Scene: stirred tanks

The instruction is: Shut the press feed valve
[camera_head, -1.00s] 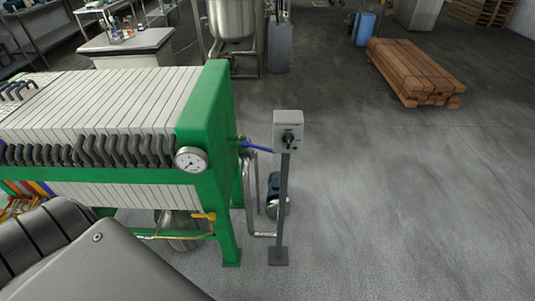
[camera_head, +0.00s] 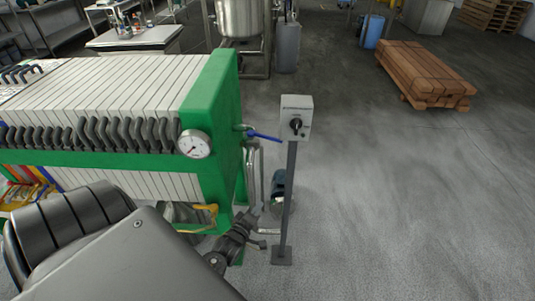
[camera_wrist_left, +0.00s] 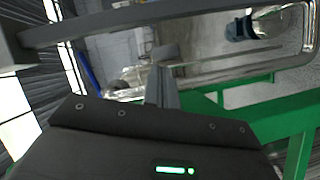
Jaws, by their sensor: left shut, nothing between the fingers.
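The filter press (camera_head: 219,110) has a green end frame and white plates. A blue lever handle (camera_head: 264,137) sticks out to the right from a valve on the far side of this frame. A strip of blue, which may be this lever, shows in the left wrist view (camera_wrist_left: 88,70). A yellow-handled fitting (camera_head: 204,209) sits low on the press. My left gripper (camera_head: 262,240) is shut and empty, low beside the green leg, below the blue lever and apart from it. My right gripper is not in view.
A grey switch box (camera_head: 296,118) on a thin post stands just right of the lever. Bent metal pipes (camera_head: 252,175) and a blue pump (camera_head: 278,187) are behind the post. A pressure gauge (camera_head: 195,144) faces forward. The floor to the right is clear up to stacked timber (camera_head: 425,75).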

